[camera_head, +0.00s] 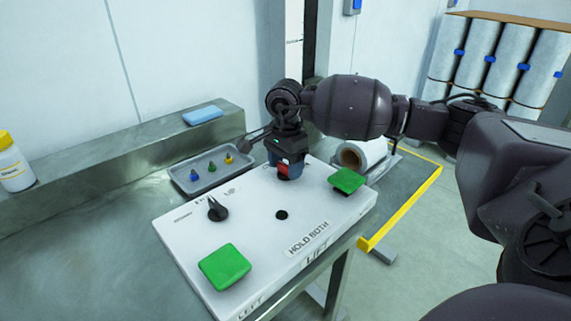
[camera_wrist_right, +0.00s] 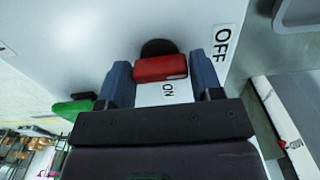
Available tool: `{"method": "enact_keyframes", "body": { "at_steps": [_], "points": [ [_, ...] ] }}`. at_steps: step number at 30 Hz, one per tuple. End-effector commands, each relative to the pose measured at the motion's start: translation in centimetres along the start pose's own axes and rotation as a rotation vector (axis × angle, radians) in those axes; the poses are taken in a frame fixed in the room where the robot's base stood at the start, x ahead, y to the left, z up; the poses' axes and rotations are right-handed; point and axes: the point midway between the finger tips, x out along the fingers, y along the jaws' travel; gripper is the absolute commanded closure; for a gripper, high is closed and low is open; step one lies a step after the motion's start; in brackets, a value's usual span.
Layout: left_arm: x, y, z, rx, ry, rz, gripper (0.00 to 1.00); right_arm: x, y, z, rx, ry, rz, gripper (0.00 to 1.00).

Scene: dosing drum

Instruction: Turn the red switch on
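The red switch (camera_wrist_right: 160,68) is on the white panel, in front of a dark round base. The label ON shows just below the switch, and the label OFF is to the right, past the right finger. In the head view my right gripper (camera_head: 284,168) points down onto the far part of the white panel (camera_head: 240,245), hiding most of the switch. My left gripper is out of view.
The panel also carries a green pad (camera_head: 225,267) at front left, another green pad (camera_head: 347,180) at right, and a black knob (camera_head: 217,210). A grey tray (camera_head: 186,183) with small coloured items stands behind, close to my right gripper. A paper roll (camera_head: 358,154) is at right.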

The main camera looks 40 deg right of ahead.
Motion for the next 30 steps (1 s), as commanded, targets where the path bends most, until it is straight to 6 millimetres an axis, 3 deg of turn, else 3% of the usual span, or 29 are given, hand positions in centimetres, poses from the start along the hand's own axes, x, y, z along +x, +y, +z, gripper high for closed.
{"method": "enact_keyframes", "body": {
  "at_steps": [1, 5, 17, 30],
  "points": [
    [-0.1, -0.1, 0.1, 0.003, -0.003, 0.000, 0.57, 0.0, 0.0, 0.0, 0.000, 0.000, 0.000, 0.48],
    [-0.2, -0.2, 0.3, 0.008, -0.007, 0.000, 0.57, 0.0, 0.0, 0.0, 0.000, 0.000, 0.000, 0.68],
    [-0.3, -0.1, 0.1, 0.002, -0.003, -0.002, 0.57, -0.1, 0.0, 0.0, 0.077, 0.000, -0.001, 0.68],
    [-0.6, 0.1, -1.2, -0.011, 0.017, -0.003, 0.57, -0.4, 0.0, 0.0, 0.441, 0.000, -0.004, 0.68]
  ]
}}
